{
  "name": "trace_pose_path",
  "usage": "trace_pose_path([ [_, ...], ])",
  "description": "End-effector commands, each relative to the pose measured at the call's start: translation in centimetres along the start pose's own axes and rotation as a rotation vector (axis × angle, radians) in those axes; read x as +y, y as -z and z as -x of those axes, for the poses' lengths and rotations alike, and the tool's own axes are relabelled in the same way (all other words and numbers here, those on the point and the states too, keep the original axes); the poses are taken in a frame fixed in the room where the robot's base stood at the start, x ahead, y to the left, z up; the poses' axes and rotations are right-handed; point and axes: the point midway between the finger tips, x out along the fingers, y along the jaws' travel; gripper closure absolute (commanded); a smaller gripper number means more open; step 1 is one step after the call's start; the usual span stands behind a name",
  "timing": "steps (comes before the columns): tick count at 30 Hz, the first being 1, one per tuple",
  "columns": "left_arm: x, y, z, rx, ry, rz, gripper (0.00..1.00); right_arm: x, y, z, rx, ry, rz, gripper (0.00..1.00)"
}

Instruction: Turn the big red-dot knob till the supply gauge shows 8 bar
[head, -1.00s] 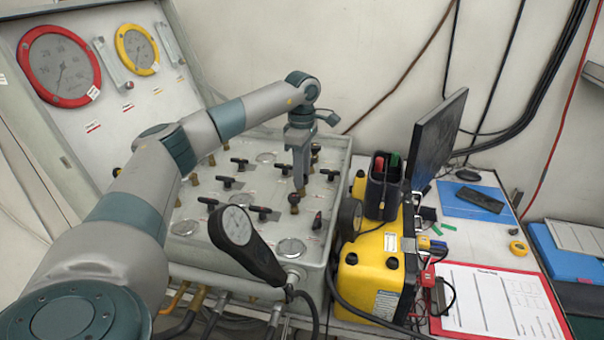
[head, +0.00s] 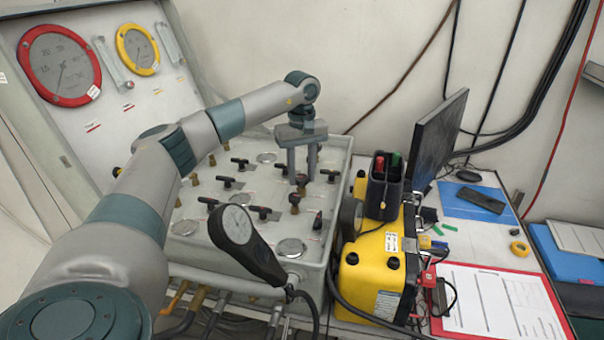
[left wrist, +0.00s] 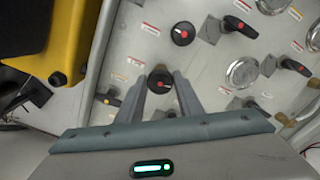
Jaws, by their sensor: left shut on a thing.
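A black knob with a red dot (left wrist: 160,80) sits between the fingers of my left gripper (left wrist: 168,84) in the left wrist view. The gripper is shut on it, and the fingers partly cover its sides. In the head view my left gripper (head: 301,178) points down onto the back right of the grey valve panel (head: 205,255). Another red-dot knob (left wrist: 183,33) stands beyond the fingertips in the left wrist view. A large red-rimmed gauge (head: 59,64) and a smaller yellow-rimmed gauge (head: 138,50) are on the upright board; their readings are too small to tell. My right gripper is not in view.
Several black T-handle valves (head: 263,213) stand on the panel near the gripper. A yellow case (head: 372,275) and a dark monitor (head: 438,140) stand to the right.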

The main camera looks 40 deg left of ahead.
Motion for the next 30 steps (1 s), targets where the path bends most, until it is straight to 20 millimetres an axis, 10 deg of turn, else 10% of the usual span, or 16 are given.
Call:
trace_pose_path([
  [21,0.03,0.15,0.29,0.003,-0.006,-0.113,0.89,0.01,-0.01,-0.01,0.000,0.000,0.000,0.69],
  [22,0.03,0.15,0.30,0.003,-0.006,-0.113,0.65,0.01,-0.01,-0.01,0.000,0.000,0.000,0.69],
  [24,0.03,0.14,0.28,0.003,-0.006,-0.113,0.48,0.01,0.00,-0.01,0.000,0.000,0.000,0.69],
  [30,0.00,0.07,0.14,0.001,-0.003,-0.114,0.48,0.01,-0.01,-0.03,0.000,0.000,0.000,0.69],
])
